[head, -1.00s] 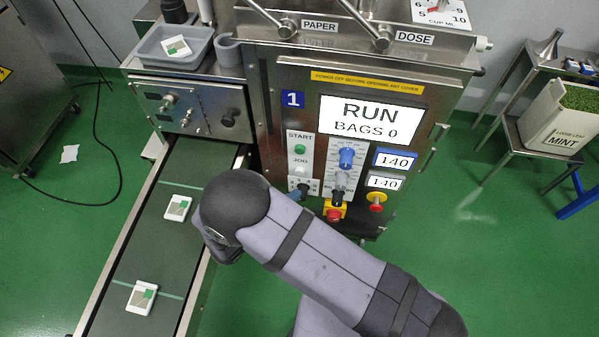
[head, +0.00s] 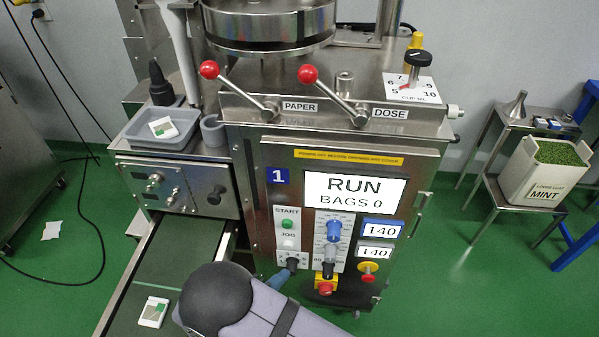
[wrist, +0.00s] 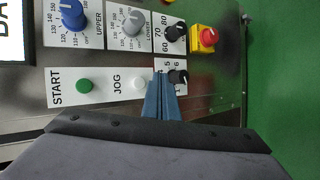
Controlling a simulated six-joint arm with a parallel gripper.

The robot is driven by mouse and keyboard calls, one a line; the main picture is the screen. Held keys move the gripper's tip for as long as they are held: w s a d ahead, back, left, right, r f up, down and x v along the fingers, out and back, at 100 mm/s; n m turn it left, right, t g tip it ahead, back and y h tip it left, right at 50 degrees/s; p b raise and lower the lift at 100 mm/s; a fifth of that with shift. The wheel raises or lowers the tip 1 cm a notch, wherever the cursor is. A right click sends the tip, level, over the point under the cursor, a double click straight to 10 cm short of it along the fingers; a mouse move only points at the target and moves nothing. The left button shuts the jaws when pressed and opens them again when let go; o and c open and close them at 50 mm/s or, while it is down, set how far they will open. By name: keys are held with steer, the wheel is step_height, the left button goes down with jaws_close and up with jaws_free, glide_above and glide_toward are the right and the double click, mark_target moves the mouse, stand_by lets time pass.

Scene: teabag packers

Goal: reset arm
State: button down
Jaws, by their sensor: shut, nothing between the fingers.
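My gripper shows in the wrist view as blue fingers (wrist: 160,97) pressed together with nothing between them. The fingertips overlap the picture of the panel just right of the white JOG button (wrist: 138,84), near a small black knob (wrist: 178,77). I cannot tell whether they touch the panel. In the head view, my arm comes in from the bottom and a bit of the blue fingers (head: 278,279) shows by the panel's lower left. The display (head: 355,191) reads RUN, BAGS 0. The green START button (head: 287,224) is uncovered.
The machine also has a red emergency stop (head: 325,287), two red-balled levers, PAPER (head: 209,69) and DOSE (head: 307,74), and readouts of 140. A conveyor (head: 165,262) carries a teabag packet (head: 153,312). A grey tray (head: 140,140) stands left. A MINT box (head: 540,185) sits right.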

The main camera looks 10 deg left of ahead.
steer(key=s+d+r+m+g+y, duration=0.1)
steer(key=s+d+r+m+g, duration=0.25)
steer(key=d, duration=0.45)
steer(key=s+d+r+m+g+y, duration=0.1)
steer(key=s+d+r+m+g, duration=0.1)
steer(key=d+r+m+g, duration=0.45)
steer(key=s+d+r+m+g+y, duration=0.1)
steer(key=s+d+r+g, duration=0.15)
steer(key=d, duration=0.75)
step_height(320, 180, up, 18)
steer(key=s+m+t+y+p, duration=0.1)
steer(key=m+y+p, duration=0.1)
steer(key=p, duration=1.4)
steer(key=shift+d+f, duration=0.25)
steer(key=shift+d, duration=0.05)
stand_by(1.6)
